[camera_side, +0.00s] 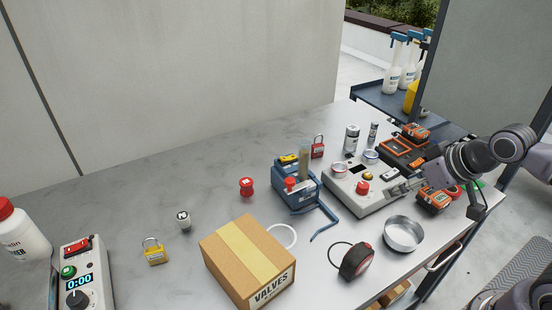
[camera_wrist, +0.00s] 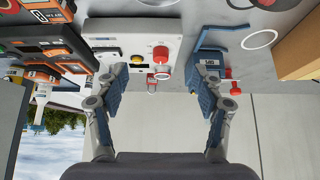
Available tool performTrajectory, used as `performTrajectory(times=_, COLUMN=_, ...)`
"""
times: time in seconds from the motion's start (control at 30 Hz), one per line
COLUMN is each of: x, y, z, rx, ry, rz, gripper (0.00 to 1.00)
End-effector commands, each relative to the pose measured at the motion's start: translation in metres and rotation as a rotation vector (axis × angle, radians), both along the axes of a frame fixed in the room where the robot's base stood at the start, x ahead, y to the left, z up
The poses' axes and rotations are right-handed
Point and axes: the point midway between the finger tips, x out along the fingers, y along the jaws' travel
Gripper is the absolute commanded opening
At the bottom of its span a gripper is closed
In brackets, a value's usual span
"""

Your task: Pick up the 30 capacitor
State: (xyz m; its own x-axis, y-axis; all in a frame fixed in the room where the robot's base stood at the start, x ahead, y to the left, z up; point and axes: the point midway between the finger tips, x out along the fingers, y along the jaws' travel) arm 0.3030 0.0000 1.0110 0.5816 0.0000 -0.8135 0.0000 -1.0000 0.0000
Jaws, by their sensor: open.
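Three small silver-and-white cans look like capacitors. One can (camera_side: 351,139) and a thinner one (camera_side: 373,134) stand upright behind the grey control box (camera_side: 345,193). The third, a short can (camera_side: 184,220), stands alone on the left half of the table. Their numbers are too small to read, so I cannot tell which is the 30 capacitor. My gripper (camera_side: 408,186) is at the right end of the control box, away from the short can. In the wrist view my gripper (camera_wrist: 166,98) is open, with nothing between its blue-padded fingers.
A cardboard VALVES box (camera_side: 250,258), a round metal tin (camera_side: 403,234) and a tape measure (camera_side: 356,262) are in front. Orange meters (camera_side: 434,199) sit near my gripper. The back-left table is clear.

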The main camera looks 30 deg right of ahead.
Motion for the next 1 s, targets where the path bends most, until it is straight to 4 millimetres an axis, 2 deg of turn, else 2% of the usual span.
performTrajectory(times=0.23, x=0.004, y=-0.001, z=0.004, rx=-0.012, ry=0.008, rz=0.013, gripper=0.67)
performTrajectory(times=0.37, x=0.020, y=-0.005, z=0.020, rx=-0.059, ry=0.040, rz=0.071, gripper=0.67)
performTrajectory(times=0.5, x=0.051, y=-0.014, z=0.044, rx=-0.141, ry=0.098, rz=0.181, gripper=0.67)
performTrajectory(times=0.7, x=0.099, y=-0.030, z=0.068, rx=-0.245, ry=0.186, rz=0.357, gripper=0.67)
performTrajectory(times=1.0, x=0.172, y=-0.060, z=0.080, rx=-0.362, ry=0.311, rz=0.641, gripper=0.67)
